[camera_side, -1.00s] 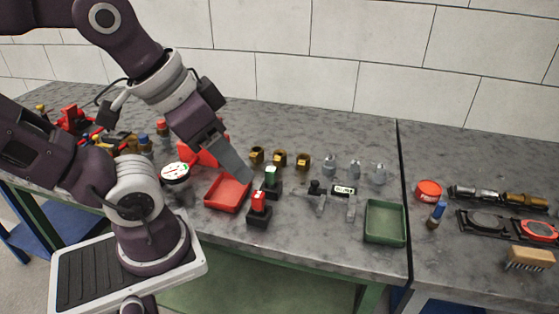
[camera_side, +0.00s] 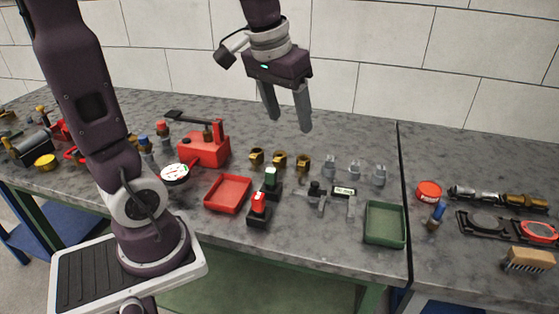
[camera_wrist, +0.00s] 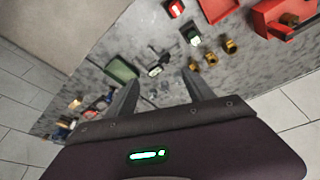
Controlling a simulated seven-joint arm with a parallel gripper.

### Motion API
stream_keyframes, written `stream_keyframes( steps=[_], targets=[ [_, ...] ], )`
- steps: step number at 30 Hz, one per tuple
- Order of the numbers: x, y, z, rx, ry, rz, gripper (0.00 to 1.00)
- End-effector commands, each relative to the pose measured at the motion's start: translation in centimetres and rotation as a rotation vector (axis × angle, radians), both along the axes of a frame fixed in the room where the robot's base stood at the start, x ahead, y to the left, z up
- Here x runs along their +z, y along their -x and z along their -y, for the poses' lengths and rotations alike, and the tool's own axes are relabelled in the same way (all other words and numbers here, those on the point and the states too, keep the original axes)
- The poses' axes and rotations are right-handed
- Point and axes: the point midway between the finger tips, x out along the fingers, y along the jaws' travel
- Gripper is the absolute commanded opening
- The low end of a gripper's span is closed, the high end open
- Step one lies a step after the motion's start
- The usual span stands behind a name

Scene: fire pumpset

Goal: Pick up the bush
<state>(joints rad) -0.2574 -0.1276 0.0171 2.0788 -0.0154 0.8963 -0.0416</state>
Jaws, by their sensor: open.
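My gripper (camera_side: 289,125) is open and empty, fingers pointing down, in the air above the back of the bench. In the wrist view, its fingers (camera_wrist: 160,78) stand apart with nothing between them. Below it stand three small brass fittings, left (camera_side: 256,156), middle (camera_side: 280,160) and right (camera_side: 303,163), in a row. I cannot tell for sure which of these is the bush. The brass fittings also show in the wrist view (camera_wrist: 211,60), right of the fingers.
A red tray (camera_side: 228,194), a green tray (camera_side: 385,223), and red (camera_side: 258,207) and green (camera_side: 270,180) button-like parts stand in front. A red pump-like unit (camera_side: 206,149) stands to the left. A dark seam divides the bench at right. A tiled wall stands behind.

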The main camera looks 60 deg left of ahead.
Motion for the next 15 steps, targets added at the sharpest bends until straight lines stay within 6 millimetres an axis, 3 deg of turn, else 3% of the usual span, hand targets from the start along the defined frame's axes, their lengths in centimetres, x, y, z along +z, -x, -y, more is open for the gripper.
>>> stream_keyframes(
  steps=[1, 3, 6, 10, 12, 15],
  targets=[
    [-1.7, -2.8, -2.8, 0.071, 0.017, -0.049, 0.62],
    [-4.6, -6.2, -7.2, 0.169, 0.042, -0.105, 0.62],
    [-9.9, -9.3, -13.3, 0.296, 0.078, -0.176, 0.62],
    [-16.2, -10.5, -19.0, 0.408, 0.114, -0.238, 0.62],
    [-18.3, -10.5, -20.6, 0.441, 0.125, -0.256, 0.62],
    [-19.9, -10.5, -21.5, 0.461, 0.132, -0.267, 0.62]
  ],
)
